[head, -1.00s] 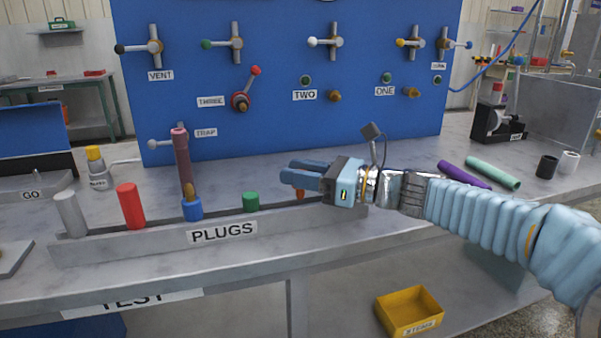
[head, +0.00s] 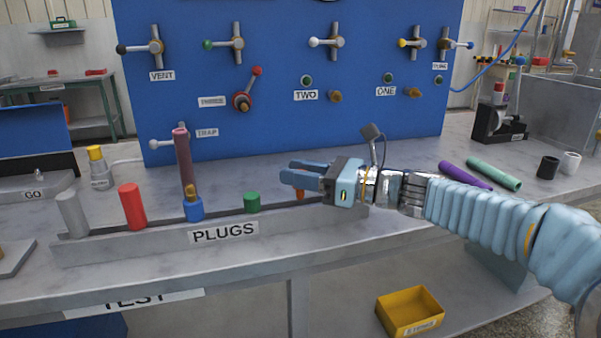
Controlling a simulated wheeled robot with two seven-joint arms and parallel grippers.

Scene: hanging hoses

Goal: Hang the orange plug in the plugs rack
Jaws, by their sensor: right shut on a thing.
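The plugs rack (head: 150,245) is a long grey rail with a PLUGS label on the front of the bench. A grey plug (head: 72,214), a red plug (head: 132,207), a blue plug (head: 193,209) and a green plug (head: 252,202) stand along it. My right gripper (head: 291,176) is above the rack's right part, right of the green plug. It is shut on the orange plug (head: 299,195), whose lower end shows below the fingers. The fingers hide the rest of it, and I cannot tell whether it touches the rack. My left gripper is not in view.
A brownish-pink tube (head: 183,160) rises above the blue plug. Behind stands a blue panel (head: 290,60) with valves. Purple (head: 465,174) and green (head: 494,174) tubes lie at the right, and a yellow bin (head: 409,311) sits below the bench.

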